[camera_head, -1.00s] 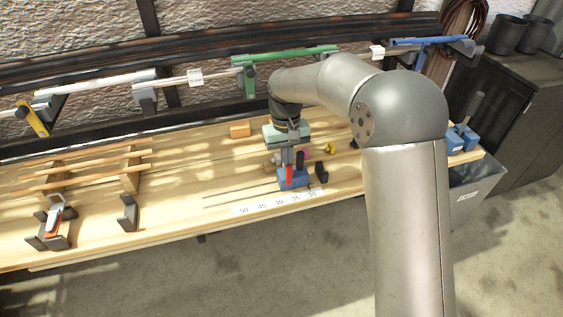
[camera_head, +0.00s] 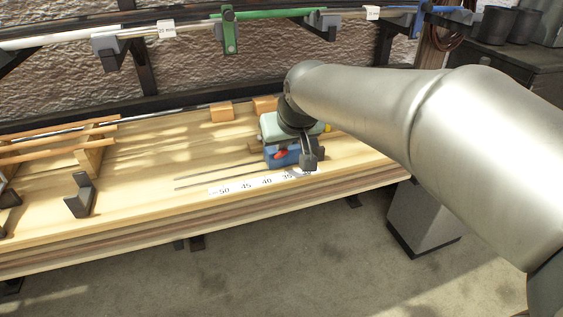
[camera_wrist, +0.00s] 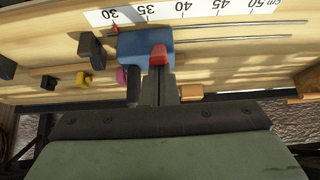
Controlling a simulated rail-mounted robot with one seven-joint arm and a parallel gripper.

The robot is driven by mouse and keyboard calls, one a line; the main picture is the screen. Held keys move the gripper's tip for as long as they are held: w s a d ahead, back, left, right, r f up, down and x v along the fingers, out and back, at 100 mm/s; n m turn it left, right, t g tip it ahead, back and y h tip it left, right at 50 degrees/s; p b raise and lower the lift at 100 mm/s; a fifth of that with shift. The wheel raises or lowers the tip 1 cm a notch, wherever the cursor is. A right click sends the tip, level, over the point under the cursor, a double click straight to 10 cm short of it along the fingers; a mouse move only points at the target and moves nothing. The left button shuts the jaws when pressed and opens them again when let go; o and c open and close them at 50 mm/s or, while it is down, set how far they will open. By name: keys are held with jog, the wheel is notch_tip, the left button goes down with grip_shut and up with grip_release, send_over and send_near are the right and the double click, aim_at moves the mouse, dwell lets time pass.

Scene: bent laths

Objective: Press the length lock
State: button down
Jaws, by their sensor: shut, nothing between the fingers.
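The blue stop block (camera_head: 284,158) sits on the bench beside the printed length scale (camera_head: 240,186). It carries a red lever (camera_head: 281,154), which I take as the length lock. In the wrist view the blue block (camera_wrist: 143,42) and red lever (camera_wrist: 159,54) lie just past my gripper (camera_wrist: 160,80). My gripper is shut and empty, with its grey fingers close behind the lever. I cannot tell whether they touch it. In the head view the gripper's green body hangs right over the block and hides part of it.
A dark upright post (camera_wrist: 133,84) and a black block (camera_wrist: 90,47) stand close beside the blue block. Yellow and magenta knobs are nearby. A small red pointer (camera_wrist: 115,28) sits near the scale's 30 mark. Wooden blocks (camera_head: 221,112) stand at the back.

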aim_at(283, 155)
jog(key=b, duration=0.1)
jog(key=f+t+b, duration=0.1)
jog(key=s+f+b, duration=0.1)
jog(key=b, duration=0.1)
jog(key=shift+d+t+y, duration=0.25)
jog(key=shift+t+y, duration=0.05)
jog(key=shift+y, duration=0.1)
jog(key=t+b, duration=0.1)
jog(key=b, duration=0.1)
jog(key=s+b, duration=0.1)
jog(key=shift+d+f+t+y+b, duration=0.15)
jog(key=shift+t+y+b, duration=0.2)
jog(key=shift+t+y, duration=0.05)
jog(key=shift+w+r, duration=0.1)
jog(key=shift+r, duration=0.25)
jog(key=shift+s+d+r, duration=0.2)
jog(key=shift+s+d, duration=0.1)
jog(key=shift+s, duration=0.4)
